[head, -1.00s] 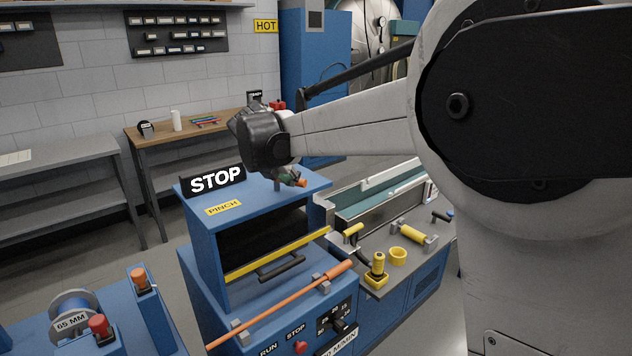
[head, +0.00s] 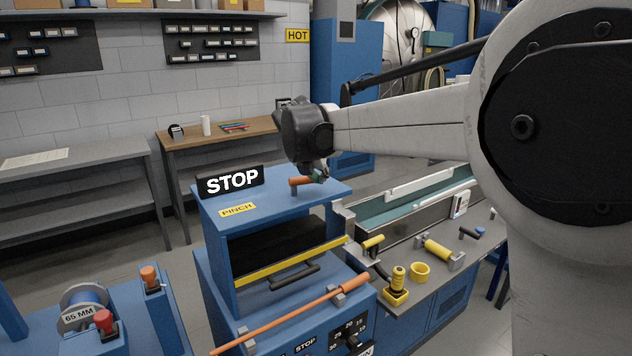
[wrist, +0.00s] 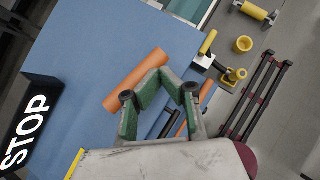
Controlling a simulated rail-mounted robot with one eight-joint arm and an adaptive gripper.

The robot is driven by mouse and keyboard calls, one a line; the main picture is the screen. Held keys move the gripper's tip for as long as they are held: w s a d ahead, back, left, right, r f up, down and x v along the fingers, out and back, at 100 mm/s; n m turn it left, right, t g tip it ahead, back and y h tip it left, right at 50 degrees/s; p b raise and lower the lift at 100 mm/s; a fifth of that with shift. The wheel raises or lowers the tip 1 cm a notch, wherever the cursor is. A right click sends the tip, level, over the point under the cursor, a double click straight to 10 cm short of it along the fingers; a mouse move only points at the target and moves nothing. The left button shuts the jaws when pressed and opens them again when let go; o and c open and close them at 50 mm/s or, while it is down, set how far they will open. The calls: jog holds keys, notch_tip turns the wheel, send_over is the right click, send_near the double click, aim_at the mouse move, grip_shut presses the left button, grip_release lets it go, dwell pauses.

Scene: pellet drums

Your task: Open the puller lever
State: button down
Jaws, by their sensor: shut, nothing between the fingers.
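My gripper (head: 319,175) is low over that top, at the lever's right end in the head view. In the wrist view its green fingers (wrist: 158,77) meet at the tips, shut and empty, beside the bar. Whether they touch it I cannot tell. The lever's right end is partly hidden by the gripper.
The STOP sign (head: 230,181) stands at the machine top's left edge. A long orange rod (head: 290,319) slants across the machine's front, below a yellow bar (head: 290,258). A bench to the right holds a yellow ring (head: 419,271) and other yellow-handled parts.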

jog(key=shift+w, duration=0.7)
dwell(0.4)
jog(key=s+d+r, duration=0.5)
jog(key=s+r, duration=0.3)
jog(key=shift+s+d+r+b, duration=0.15)
jog(key=shift+s+r+b, duration=0.15)
jog(key=shift+s+b, duration=0.15)
